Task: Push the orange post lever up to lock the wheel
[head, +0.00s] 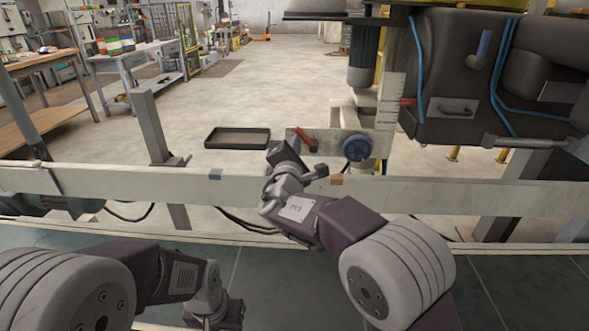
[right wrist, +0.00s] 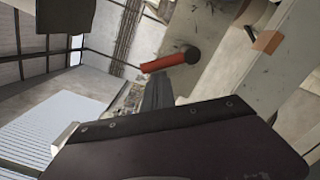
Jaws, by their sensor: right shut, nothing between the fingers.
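The orange post lever (head: 305,137) is a short red-orange handle on a pale plate beyond the rail. In the head view it slants up and left from a dark pivot. The blue wheel (head: 356,147) sits right of it on the same mount. My right gripper (head: 285,153) is shut and empty, just left of and nearer than the lever. In the right wrist view the lever (right wrist: 164,63) lies just beyond my dark fingers (right wrist: 157,92); I cannot tell whether they touch. My left gripper (head: 225,313) is low in the head view, its fingers unclear.
A long pale rail (head: 120,184) crosses in front of me, with a blue mark and an orange mark (head: 336,180). A dark empty tray (head: 237,138) lies beyond it. A dark machine with blue hoses (head: 465,80) fills the right. Open floor lies behind.

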